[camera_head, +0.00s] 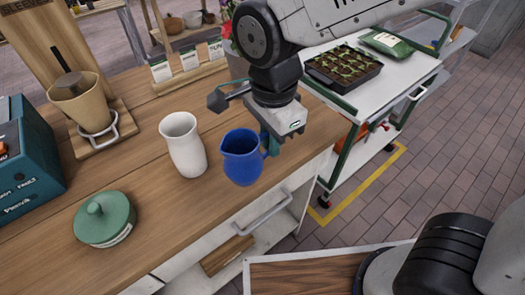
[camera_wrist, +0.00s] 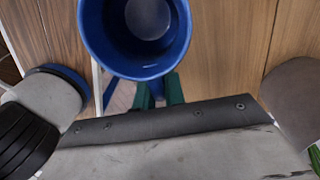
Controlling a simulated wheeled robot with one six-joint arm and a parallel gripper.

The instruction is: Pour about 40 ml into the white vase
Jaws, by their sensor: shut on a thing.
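The white vase (camera_head: 184,145) stands upright on the wooden counter, in the middle of the head view. A blue jug (camera_head: 242,158) is just to its right, near the counter's front edge, and looks upright. My gripper (camera_head: 270,142) is at the jug's right side, shut on its handle, which is mostly hidden. In the wrist view the blue jug (camera_wrist: 88,35) is seen from above, with a greyish round area inside; I cannot tell how much liquid it holds. The green fingertips (camera_wrist: 158,92) meet at the jug's near side. The vase does not clearly show in the wrist view.
A green lidded pot (camera_head: 104,220) stands front left on the counter (camera_head: 150,235). A tan cone on a wooden stand (camera_head: 92,115) and a teal box (camera_head: 28,150) are at the left. Seed packets (camera_head: 190,62) stand behind. A white cart (camera_head: 400,75) with a seedling tray (camera_head: 343,68) is at the right.

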